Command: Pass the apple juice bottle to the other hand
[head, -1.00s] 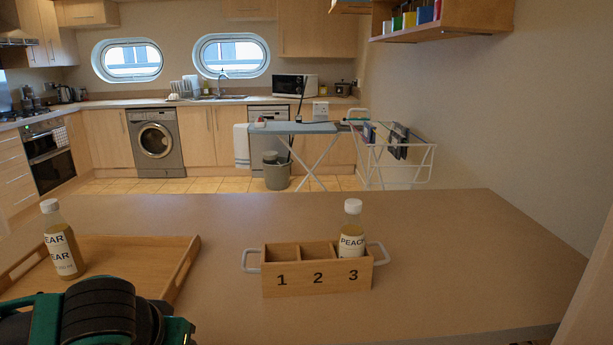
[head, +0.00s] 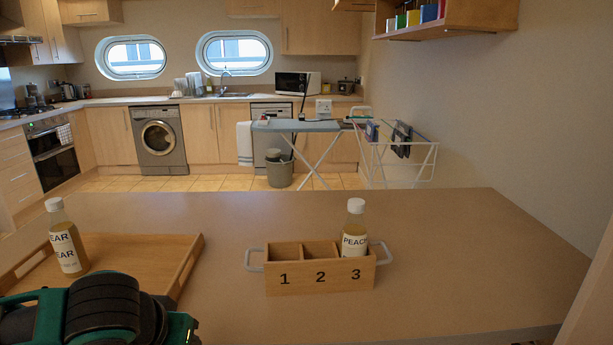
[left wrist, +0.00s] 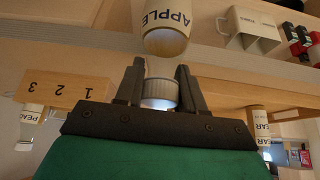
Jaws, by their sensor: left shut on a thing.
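The apple juice bottle shows in the left wrist view, with its white APPLE label (left wrist: 166,28) beyond the fingers and its pale cap (left wrist: 158,95) between them. My left gripper (left wrist: 158,88) is shut on the bottle at its cap end. In the head view my left arm fills the lower left corner, and neither the gripper nor the apple bottle can be seen there. My right gripper is in neither view.
A wooden crate (head: 320,281) numbered 1, 2, 3 stands on the table (head: 440,250). A peach bottle (head: 355,228) is in compartment 3; 1 and 2 look empty. A pear bottle (head: 66,240) stands on the wooden tray (head: 185,262) at left. The table's right side is clear.

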